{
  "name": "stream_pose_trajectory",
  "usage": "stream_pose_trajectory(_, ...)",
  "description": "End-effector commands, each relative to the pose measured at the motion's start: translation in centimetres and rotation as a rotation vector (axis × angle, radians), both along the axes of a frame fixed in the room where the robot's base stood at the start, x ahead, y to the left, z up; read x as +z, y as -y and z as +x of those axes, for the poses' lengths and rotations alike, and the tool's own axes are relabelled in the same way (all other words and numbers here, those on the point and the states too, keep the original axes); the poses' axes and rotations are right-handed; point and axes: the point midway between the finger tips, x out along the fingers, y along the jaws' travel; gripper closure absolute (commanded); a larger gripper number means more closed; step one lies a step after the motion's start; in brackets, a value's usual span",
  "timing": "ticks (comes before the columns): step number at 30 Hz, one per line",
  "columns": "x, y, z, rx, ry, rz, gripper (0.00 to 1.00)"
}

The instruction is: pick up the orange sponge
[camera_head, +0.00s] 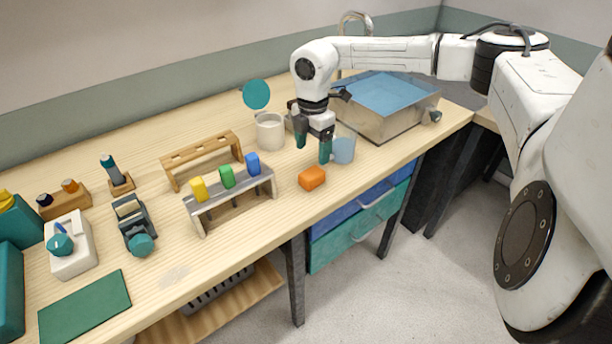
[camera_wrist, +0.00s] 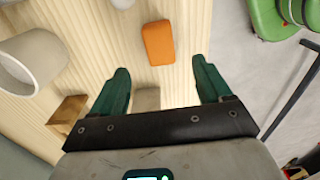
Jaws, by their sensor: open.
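The orange sponge (camera_head: 312,178) is a small block lying on the wooden table near its front edge. It also shows in the wrist view (camera_wrist: 158,43), ahead of the fingertips and roughly between their lines. My gripper (camera_head: 313,150) has green fingers and is above the table, a little behind the sponge in the head view. In the wrist view my gripper (camera_wrist: 162,78) is spread open with nothing between its fingers. It is apart from the sponge.
A white cup (camera_head: 269,131) and a translucent bluish beaker (camera_head: 343,149) stand close to my gripper. A rack with colored blocks (camera_head: 233,199) stands left of the sponge. The table edge is close in front.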

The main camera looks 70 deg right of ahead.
Motion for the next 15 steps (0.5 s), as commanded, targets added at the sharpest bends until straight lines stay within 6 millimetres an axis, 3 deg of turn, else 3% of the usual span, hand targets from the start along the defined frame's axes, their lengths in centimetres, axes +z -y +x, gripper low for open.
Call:
stream_pose_trajectory(6,-3.3,-0.1,0.1,0.001,0.001,0.004,0.22)
stream_pose_trajectory(15,-6.4,0.0,-0.1,0.001,0.001,0.005,0.22)
